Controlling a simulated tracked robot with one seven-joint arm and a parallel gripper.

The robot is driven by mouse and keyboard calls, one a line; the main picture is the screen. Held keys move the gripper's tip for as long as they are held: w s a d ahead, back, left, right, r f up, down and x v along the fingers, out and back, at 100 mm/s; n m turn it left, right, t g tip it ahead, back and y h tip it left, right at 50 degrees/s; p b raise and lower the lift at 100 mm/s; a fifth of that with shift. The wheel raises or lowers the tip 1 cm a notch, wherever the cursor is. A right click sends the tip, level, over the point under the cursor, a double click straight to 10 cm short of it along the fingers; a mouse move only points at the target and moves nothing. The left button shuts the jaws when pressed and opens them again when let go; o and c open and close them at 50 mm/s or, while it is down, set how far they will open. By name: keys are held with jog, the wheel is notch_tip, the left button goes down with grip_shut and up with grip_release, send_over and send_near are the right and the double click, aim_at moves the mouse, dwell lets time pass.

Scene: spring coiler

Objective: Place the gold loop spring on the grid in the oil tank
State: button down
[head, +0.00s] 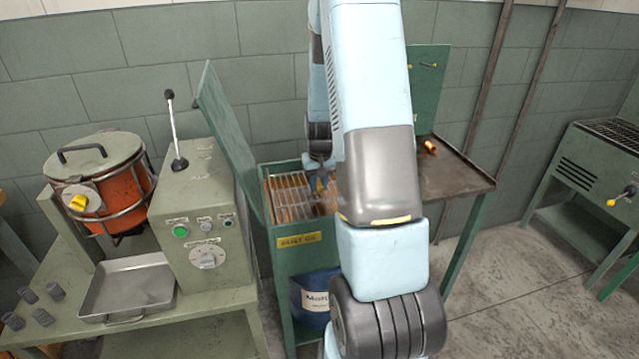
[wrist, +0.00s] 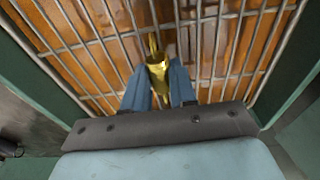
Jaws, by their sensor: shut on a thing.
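In the wrist view the grid (wrist: 216,50) fills most of the picture. My gripper (wrist: 158,82) has blue fingers shut on the gold loop spring (wrist: 158,66), over the grid near the tank's near side. I cannot tell whether the spring touches the bars. In the head view my arm hides most of the gripper and part of the tank's right side.
The raised lid (head: 222,110) stands left of the opening. A control box (head: 205,220) with a lever and an orange pot (head: 105,185) are further left, above a metal tray (head: 128,287). A side table (head: 460,172) with a copper-coloured piece (head: 430,147) is at the right.

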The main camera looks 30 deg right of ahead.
aim_at(320, 187)
jog(key=shift+f, duration=0.15)
jog(key=c, duration=0.9)
grip_release()
notch_tip(320, 187, up, 12)
jog(key=s, duration=0.1)
jog(key=s+a+r+n+t, duration=0.2)
jog(key=s+a+r, duration=0.85)
jog(key=r, duration=0.35)
jog(key=s+a+r+t, duration=0.1)
jog(key=s+a+r, duration=0.1)
jog(key=s+a, duration=0.2)
jog(key=s+a+r+n+t, duration=0.1)
jog(key=s+a+r, duration=0.2)
jog(key=s, duration=0.7)
jog(key=shift+a+r, duration=0.2)
jog(key=shift+a, duration=0.15)
